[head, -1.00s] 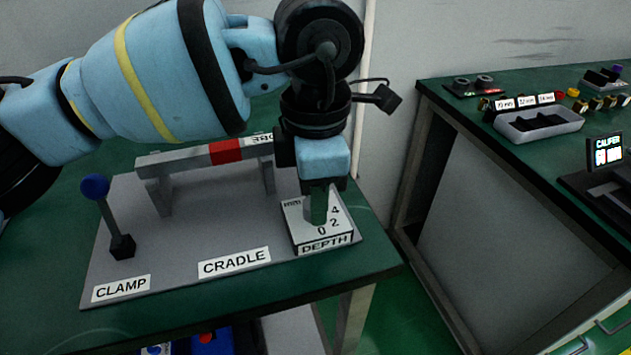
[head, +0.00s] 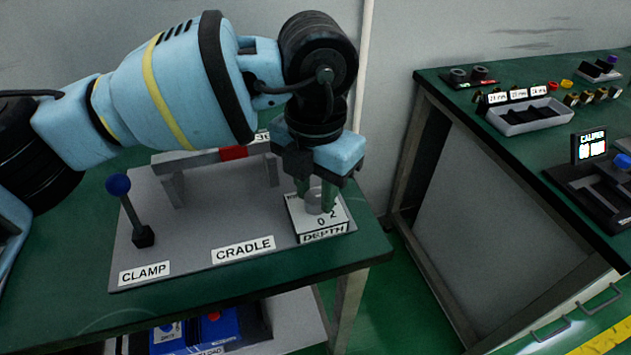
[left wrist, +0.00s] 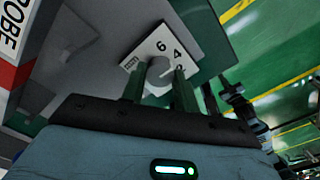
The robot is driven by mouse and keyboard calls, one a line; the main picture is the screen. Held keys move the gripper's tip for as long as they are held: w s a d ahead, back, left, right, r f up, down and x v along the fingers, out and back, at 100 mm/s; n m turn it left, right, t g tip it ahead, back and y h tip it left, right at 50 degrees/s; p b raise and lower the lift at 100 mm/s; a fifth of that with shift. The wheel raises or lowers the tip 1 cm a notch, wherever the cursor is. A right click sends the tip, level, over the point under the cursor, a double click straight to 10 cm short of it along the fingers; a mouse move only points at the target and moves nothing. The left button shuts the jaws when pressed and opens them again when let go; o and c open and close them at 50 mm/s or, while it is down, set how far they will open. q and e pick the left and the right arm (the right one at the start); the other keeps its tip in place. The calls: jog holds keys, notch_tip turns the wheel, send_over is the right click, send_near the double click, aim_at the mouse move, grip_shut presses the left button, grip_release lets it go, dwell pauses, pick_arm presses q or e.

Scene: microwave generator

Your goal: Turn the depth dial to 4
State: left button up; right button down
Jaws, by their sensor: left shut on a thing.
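The depth dial is a grey round knob (head: 315,204) on a white-topped block (head: 339,221) marked DEPTH, at the right end of the grey fixture plate. My left gripper (head: 316,199) points down over it, with its two green fingers shut on the knob from opposite sides. In the left wrist view the knob (left wrist: 159,73) sits between the fingers (left wrist: 159,86), and the numbers 6, 4 and 2 show around it. In the head view 0 and 2 show at the front of the block. I cannot clearly tell which number the dial points to. My right gripper is not in view.
A blue-knobbed clamp lever (head: 131,213) stands at the left of the plate, and a grey cradle with a red-banded bar (head: 232,153) lies behind. A second green bench (head: 480,113) on the right holds a grey tray (head: 528,122) and a caliper display (head: 590,147).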

aim_at(315, 197)
pick_arm(q)
jog(key=shift+r+n, duration=0.1)
jog(key=shift+n, duration=0.2)
jog(key=o, duration=1)
jog(key=shift+r, duration=3.9)
jog(key=shift+f, duration=0.1)
